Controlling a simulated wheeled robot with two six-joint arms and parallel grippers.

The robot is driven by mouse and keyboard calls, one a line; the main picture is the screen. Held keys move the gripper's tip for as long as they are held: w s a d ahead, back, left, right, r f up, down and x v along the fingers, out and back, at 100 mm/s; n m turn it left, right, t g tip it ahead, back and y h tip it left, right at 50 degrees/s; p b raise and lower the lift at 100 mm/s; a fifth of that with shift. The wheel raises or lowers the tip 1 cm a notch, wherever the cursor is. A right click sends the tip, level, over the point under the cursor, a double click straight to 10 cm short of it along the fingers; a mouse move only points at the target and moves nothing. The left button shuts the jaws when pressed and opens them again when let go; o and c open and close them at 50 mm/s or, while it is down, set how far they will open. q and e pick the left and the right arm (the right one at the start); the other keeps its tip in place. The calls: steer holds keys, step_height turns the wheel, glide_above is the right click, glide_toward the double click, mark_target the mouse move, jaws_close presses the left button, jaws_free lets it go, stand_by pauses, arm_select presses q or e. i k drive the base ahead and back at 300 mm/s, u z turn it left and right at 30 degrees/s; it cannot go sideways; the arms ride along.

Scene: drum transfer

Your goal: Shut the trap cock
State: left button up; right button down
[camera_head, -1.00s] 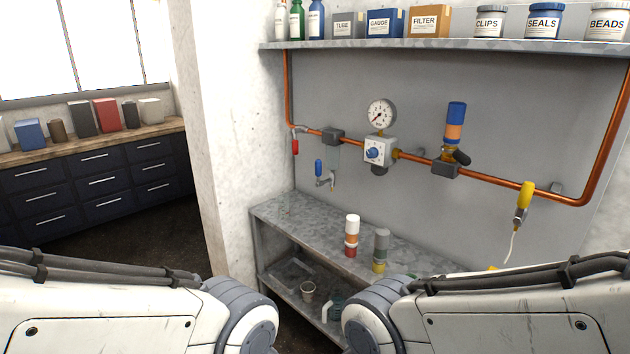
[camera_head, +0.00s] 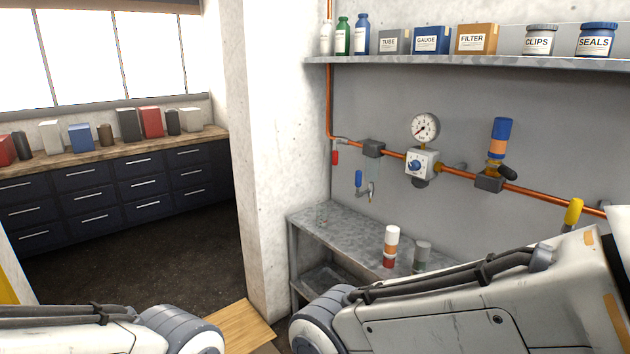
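A copper pipe (camera_head: 454,173) runs along the grey wall panel. On it are a red lever (camera_head: 335,157), a regulator box (camera_head: 422,167) with a blue knob, a dial gauge (camera_head: 424,129), and an upright blue and orange cylinder (camera_head: 500,138) with a black knob (camera_head: 508,172) at its base. A small tap with a blue lever (camera_head: 359,179) pointing up sits below the pipe. A yellow handle (camera_head: 573,213) is at the right, its lower part hidden by my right arm. No label shows which is the trap cock. Neither gripper is in view; only my arm links show.
A metal bench (camera_head: 344,224) below the pipe holds a white, orange and red cylinder (camera_head: 390,246) and a grey-green one (camera_head: 422,256). A shelf (camera_head: 460,64) with bottles, boxes and jars is above. Open floor (camera_head: 160,262) lies left of the white pillar (camera_head: 262,120).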

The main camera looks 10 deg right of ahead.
mark_target(357, 180)
steer(key=u, duration=0.3)
steer(key=i, duration=0.65)
steer(key=z, duration=0.5)
steer(key=i, duration=0.7)
steer(key=z, duration=0.65)
